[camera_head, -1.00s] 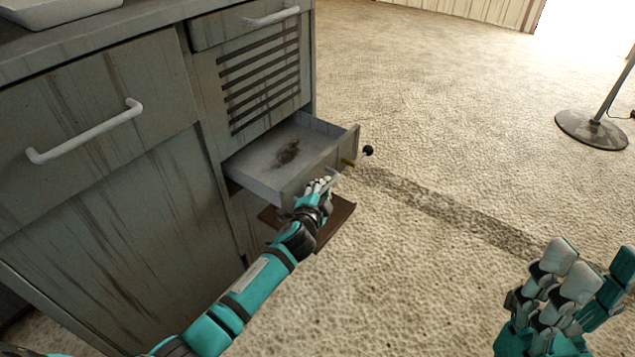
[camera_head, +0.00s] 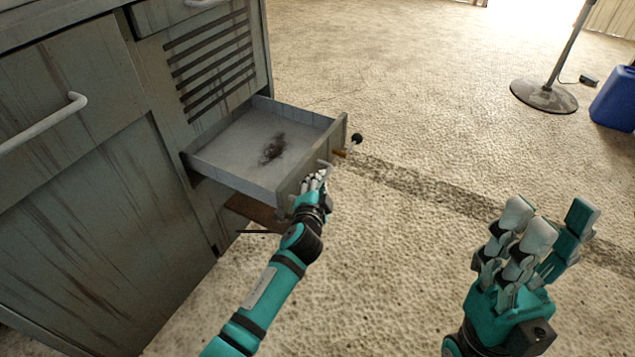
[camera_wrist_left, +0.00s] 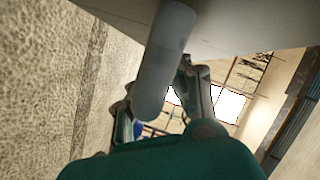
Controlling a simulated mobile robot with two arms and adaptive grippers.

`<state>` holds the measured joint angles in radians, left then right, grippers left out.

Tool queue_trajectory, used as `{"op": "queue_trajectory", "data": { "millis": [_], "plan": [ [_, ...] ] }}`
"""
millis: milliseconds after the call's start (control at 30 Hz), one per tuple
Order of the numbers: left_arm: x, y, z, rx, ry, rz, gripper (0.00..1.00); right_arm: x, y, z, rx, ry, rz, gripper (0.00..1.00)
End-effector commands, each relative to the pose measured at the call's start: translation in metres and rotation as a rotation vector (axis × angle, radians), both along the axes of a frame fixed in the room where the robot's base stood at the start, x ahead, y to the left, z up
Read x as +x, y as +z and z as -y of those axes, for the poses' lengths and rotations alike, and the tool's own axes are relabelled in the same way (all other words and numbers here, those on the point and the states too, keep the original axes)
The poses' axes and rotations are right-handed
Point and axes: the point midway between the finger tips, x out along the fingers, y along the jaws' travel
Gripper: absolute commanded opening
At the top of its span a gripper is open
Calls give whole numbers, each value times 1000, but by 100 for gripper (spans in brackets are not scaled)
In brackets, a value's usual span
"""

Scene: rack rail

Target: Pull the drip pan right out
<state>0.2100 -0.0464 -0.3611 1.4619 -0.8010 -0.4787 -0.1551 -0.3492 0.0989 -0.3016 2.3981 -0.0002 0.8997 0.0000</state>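The drip pan (camera_head: 235,150) is a shallow grey tray with a dark stain on its floor. It sticks far out of the cabinet below the slatted vent, its back end still inside the opening. My left gripper (camera_head: 314,182) is at the pan's front, with its fingers closed around the front handle. In the left wrist view the handle (camera_wrist_left: 168,60) is a grey bar with dark fingers (camera_wrist_left: 195,90) curled beside and behind it. My right gripper (camera_head: 535,230) is open and empty, fingers upward, above the floor at right.
The worn grey cabinet (camera_head: 90,200) fills the left side. A brown board (camera_head: 255,210) lies low under the pan. A stand base (camera_head: 543,96) and blue canister (camera_head: 615,98) are far right. Open floor lies in front.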

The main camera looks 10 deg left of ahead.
Motion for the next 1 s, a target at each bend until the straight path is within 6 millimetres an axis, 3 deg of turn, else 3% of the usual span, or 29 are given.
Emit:
{"op": "queue_trajectory", "data": {
  "millis": [433,800,1000],
  "plan": [
    [-9,1,0,1,0,0,23,-1,0,1,0,-3,1,40],
    [-80,16,-1,-2,0,-3,23,-1,0,1,-1,-2,1,40],
    [-109,22,-1,0,-1,-3,23,-1,0,0,-1,-1,1,40]
  ]
}}
